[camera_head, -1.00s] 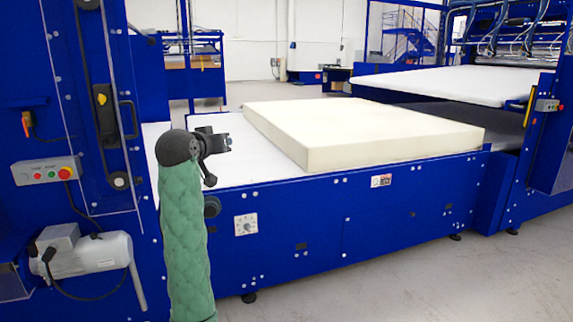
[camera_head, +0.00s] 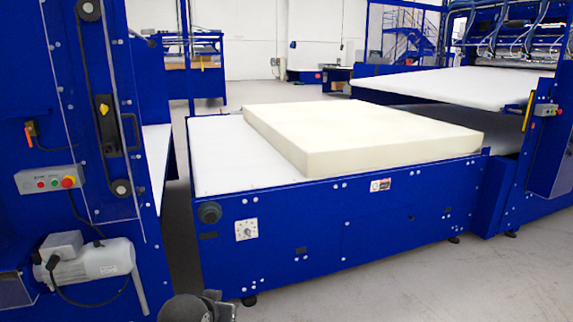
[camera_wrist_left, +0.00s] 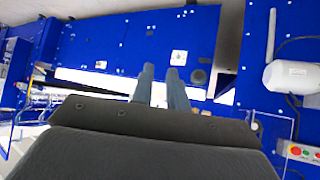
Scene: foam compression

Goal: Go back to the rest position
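The cream foam block (camera_head: 370,130) lies flat on the white bed of the blue conveyor (camera_head: 340,225) in the head view. My left gripper (camera_head: 215,303) shows only in part at the bottom edge of the head view, low in front of the conveyor and apart from the foam. In the left wrist view its two fingers (camera_wrist_left: 160,80) stand a little apart with nothing between them. My right gripper is in neither view.
A blue machine stands close at left, with a button box (camera_head: 48,179) and a grey motor (camera_head: 92,263). A second white-topped conveyor (camera_head: 455,84) is at the back right. Bare floor (camera_head: 400,290) lies in front at the right.

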